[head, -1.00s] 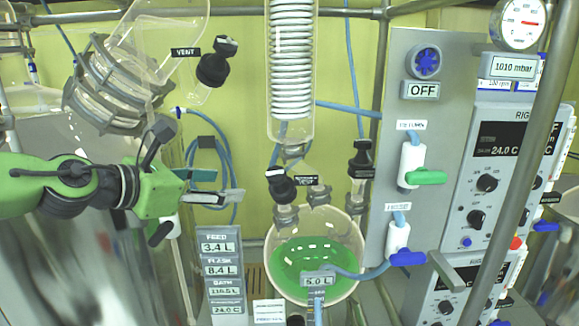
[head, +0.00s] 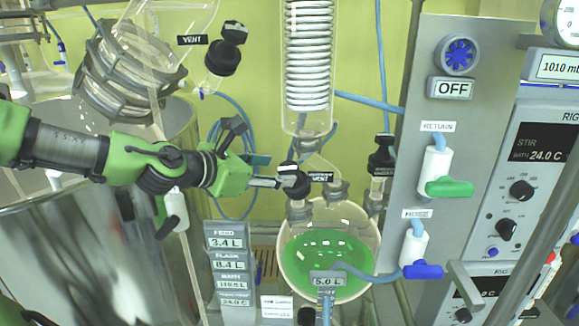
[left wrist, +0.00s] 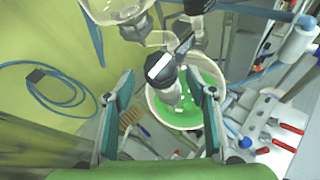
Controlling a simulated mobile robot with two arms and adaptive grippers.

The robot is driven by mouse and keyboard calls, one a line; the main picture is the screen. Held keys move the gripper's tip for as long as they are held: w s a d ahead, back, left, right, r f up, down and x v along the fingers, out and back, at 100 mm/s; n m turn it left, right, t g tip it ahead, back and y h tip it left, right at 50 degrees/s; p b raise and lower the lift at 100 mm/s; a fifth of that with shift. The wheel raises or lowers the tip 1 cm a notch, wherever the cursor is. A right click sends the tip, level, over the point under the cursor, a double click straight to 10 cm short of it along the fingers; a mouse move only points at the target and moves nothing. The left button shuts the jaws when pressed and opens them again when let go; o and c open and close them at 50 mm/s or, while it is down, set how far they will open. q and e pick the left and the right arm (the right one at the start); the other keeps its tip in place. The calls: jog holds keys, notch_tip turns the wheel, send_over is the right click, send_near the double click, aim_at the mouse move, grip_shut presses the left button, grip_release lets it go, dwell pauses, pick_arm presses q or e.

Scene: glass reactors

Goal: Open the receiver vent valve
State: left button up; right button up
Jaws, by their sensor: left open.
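The receiver vent valve (head: 295,186) is a black knob with a white mark, on a neck of the receiver flask (head: 328,290) that holds green liquid. A VENT label (head: 319,177) sits beside it. My left gripper (head: 271,172) is open, coming in from the left, with its tips close to the knob. In the left wrist view the knob (left wrist: 163,70) shows between and beyond the open teal fingers of my left gripper (left wrist: 168,92). I cannot tell whether a finger touches it. My right gripper is not in view.
Another black-capped neck (head: 381,160) stands right of the valve. The coiled condenser (head: 308,60) hangs above. A second vent valve (head: 225,55) is at upper left. A readout post (head: 228,260) stands below my gripper. The grey panel (head: 455,110) with green and blue handles stands at right.

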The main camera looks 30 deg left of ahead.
aim_at(285, 170)
pick_arm(q)
jog(key=shift+w+f, duration=0.2)
jog(key=shift+w, duration=0.2)
jog(key=shift+w+f, duration=0.15)
jog(key=shift+w, duration=0.15)
jog(key=p+x, duration=0.1)
jog(key=x, duration=0.1)
jog(key=shift+w+d+f, duration=0.1)
jog(key=shift+w+d, duration=0.05)
jog(key=shift+w, duration=0.25)
jog(key=shift+w+f, duration=0.15)
jog(key=shift+w, duration=0.3)
jog(key=shift+w+d, duration=0.1)
jog(key=shift+w, duration=0.05)
jog(key=shift+c, duration=0.4)
jog(key=shift+f, duration=0.1)
jog(key=c, duration=1)
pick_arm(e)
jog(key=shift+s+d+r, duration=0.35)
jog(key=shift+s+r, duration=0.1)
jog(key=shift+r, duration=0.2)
